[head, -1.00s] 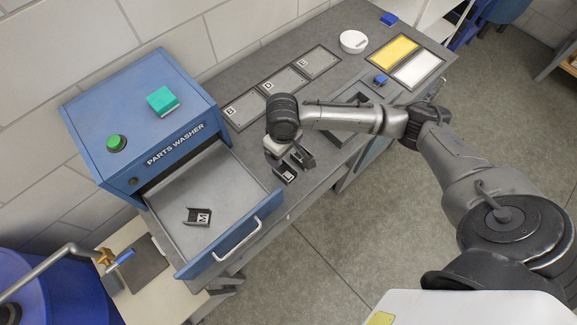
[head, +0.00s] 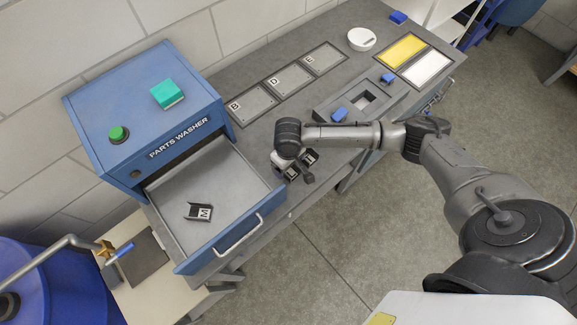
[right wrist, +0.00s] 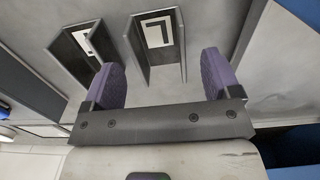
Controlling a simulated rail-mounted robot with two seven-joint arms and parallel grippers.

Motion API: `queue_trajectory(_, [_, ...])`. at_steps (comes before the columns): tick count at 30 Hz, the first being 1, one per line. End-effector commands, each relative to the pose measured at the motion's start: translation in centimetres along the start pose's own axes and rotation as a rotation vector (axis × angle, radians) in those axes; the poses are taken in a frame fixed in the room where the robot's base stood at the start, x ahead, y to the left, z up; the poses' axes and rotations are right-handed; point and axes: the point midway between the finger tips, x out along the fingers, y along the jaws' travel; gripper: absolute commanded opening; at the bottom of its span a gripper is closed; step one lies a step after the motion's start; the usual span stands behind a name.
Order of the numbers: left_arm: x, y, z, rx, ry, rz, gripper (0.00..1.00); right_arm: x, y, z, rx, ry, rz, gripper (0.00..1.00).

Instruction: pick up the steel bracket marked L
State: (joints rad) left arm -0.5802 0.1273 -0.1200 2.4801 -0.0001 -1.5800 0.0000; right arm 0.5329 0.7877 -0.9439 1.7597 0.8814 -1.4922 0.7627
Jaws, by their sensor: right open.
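The steel bracket marked L (right wrist: 160,38) is a dark channel piece with a pale label. In the right wrist view it stands at the top centre, its L upside down, beyond and between my finger tips. A second similar bracket (right wrist: 86,47) lies to its left, its mark partly cut off by a finger. My right gripper (right wrist: 163,78) is open and empty, not touching the L bracket as far as I can tell. In the head view the right gripper (head: 294,166) hangs over the brackets at the bench's front edge and partly hides them. My left gripper is out of view.
The blue parts washer (head: 145,110) stands left with its drawer (head: 235,180) open, close to my right gripper. Lettered plates (head: 288,80), a recessed tray (head: 372,92) and yellow and white panels (head: 397,50) lie further along the bench.

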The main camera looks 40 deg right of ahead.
Motion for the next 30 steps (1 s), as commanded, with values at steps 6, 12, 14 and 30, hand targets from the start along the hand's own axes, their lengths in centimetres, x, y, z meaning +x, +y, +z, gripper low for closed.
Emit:
queue_trajectory(6, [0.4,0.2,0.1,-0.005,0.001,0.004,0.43,2.6,-0.1,0.1,-0.001,-0.002,0.000,0.83])
queue_trajectory(12, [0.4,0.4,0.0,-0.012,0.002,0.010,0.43,3.2,0.0,0.1,-0.002,0.000,0.000,0.83])
queue_trajectory(14, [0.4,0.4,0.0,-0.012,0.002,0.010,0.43,3.1,0.0,0.1,-0.002,0.000,0.000,0.83])
queue_trajectory(30, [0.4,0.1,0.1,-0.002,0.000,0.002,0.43,3.1,0.0,0.1,-0.002,0.000,0.000,0.41])
